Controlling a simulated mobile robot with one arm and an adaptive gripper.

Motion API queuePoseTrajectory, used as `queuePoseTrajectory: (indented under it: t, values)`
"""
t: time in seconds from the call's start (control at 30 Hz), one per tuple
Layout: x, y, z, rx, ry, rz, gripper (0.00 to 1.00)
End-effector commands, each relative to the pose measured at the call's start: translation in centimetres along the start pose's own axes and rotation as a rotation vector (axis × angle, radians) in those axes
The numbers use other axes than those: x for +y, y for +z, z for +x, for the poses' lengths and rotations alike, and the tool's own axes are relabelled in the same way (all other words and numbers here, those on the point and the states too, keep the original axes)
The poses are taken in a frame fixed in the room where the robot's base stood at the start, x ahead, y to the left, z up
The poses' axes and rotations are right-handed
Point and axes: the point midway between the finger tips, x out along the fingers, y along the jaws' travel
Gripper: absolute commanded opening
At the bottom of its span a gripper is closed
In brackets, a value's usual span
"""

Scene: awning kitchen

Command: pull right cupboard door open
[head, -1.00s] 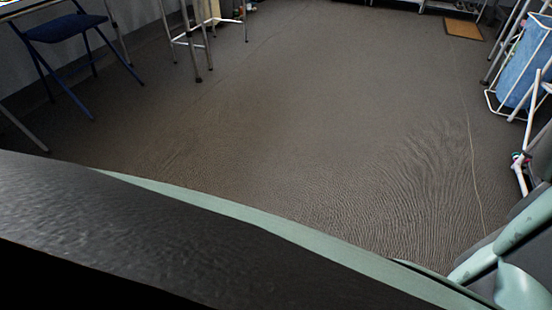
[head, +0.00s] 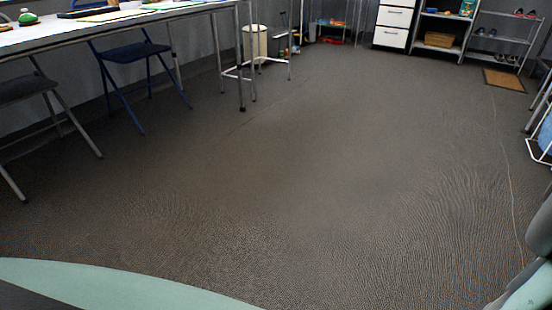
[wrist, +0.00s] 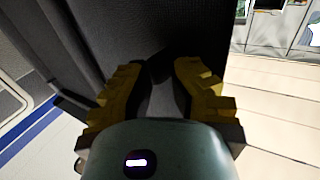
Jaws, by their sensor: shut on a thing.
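In the wrist view, my gripper (wrist: 160,75) has yellow, ridged fingers on both sides of a dark spot at the near side of a tall dark panel (wrist: 85,40), which I take to be the cupboard door. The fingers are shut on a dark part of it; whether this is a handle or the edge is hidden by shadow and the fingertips. In the head view neither the cupboard door nor my gripper shows.
In the head view, the grey floor (head: 300,180) is wide and clear. A blue folding chair (head: 135,55) and a long table (head: 120,18) stand on the left. White drawers (head: 393,22), shelves and a brown mat (head: 503,79) are at the back right.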

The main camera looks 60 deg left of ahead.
Motion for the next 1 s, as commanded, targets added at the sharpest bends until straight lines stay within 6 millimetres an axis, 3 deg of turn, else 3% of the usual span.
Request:
queuePoseTrajectory:
  t: [0.03,0.33,0.37,0.53,1.0]
  values:
    - [0.07,0.72,0.02,-0.018,0.008,0.009,0.0]
    - [0.07,0.71,0.01,-0.017,0.009,0.009,0.0]
    - [0.07,0.71,0.01,-0.017,0.009,0.009,0.23]
    - [0.04,0.46,0.05,-0.011,0.005,0.006,0.4]
    - [-0.05,0.13,0.04,-0.004,0.0,0.003,0.41]
